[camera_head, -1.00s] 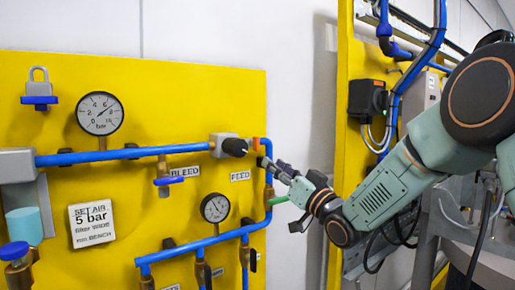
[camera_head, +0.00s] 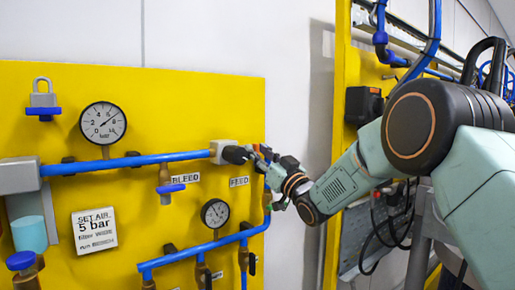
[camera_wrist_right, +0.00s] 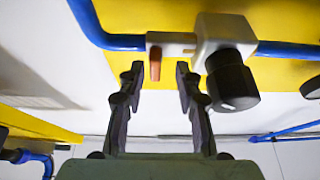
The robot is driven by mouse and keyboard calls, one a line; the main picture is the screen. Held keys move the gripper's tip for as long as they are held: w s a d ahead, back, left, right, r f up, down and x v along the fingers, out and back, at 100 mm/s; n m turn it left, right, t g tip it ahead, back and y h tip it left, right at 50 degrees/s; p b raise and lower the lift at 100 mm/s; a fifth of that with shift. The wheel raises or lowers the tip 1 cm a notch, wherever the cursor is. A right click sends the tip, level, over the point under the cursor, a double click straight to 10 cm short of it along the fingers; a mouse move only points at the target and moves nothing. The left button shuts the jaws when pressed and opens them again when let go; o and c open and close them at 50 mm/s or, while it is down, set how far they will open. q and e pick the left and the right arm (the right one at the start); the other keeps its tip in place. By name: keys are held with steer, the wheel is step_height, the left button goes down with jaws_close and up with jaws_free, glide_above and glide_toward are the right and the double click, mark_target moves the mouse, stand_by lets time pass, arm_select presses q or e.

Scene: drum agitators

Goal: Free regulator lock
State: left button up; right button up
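The regulator is a pale grey block (camera_head: 225,146) with a black knob (camera_head: 238,155), on the blue pipe at the panel's right. In the right wrist view its grey block (camera_wrist_right: 222,30) and black knob (camera_wrist_right: 231,84) are right of the fingers. A small orange tab (camera_wrist_right: 155,62), which looks like the lock, hangs beside the block. My right gripper (camera_wrist_right: 158,75) is open, its fingertips either side of the tab in the picture; contact cannot be told. In the head view my right gripper (camera_head: 266,161) partly covers the tab area. My left gripper is not in view.
Blue pipes (camera_head: 130,162) cross the yellow panel (camera_head: 140,110). A large gauge (camera_head: 103,123), a small gauge (camera_head: 215,213), a blue bleed handle (camera_head: 171,188) and a padlock-shaped part (camera_head: 43,93) are there. A black box (camera_head: 363,105) is at right.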

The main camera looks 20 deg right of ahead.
steer(key=shift+w, duration=0.3)
steer(key=shift+w+d+f, duration=0.15)
steer(key=shift+w+d, duration=0.2)
steer(key=shift+s+a+r, duration=0.25)
steer(key=shift+s+a, duration=0.1)
steer(key=shift+a, duration=0.05)
steer(key=c, duration=0.6)
steer(key=shift+w+d+f, duration=0.15)
steer(key=shift+d+f, duration=0.05)
steer(key=shift+d, duration=0.1)
jaws_close()
steer(key=shift+a, duration=0.1)
steer(key=shift+a, duration=0.1)
